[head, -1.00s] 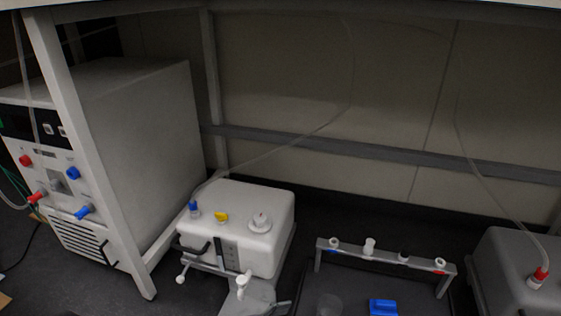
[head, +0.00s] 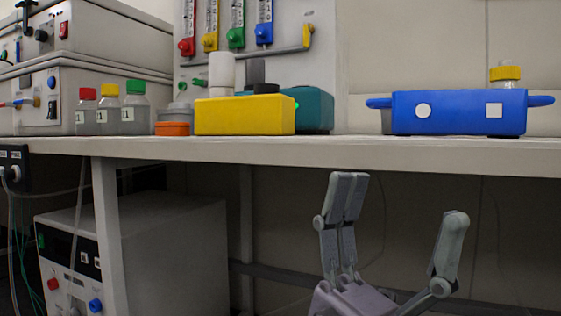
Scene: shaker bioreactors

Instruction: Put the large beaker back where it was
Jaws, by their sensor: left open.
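I do not see the large beaker in the head view now. My left gripper (head: 400,205) stands upright in front of the bench edge, at the lower right of the picture. Its fingers are wide apart and nothing shows between them. The fingertips are a little below the bench top's front edge in the picture. My right gripper is not in view.
The white bench top (head: 330,150) crosses the picture. On it stand a blue tray-like box (head: 458,113), a yellow block (head: 245,115), small capped bottles (head: 108,115) and an orange-based container (head: 172,122). A grey-white cabinet (head: 170,250) stands below.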

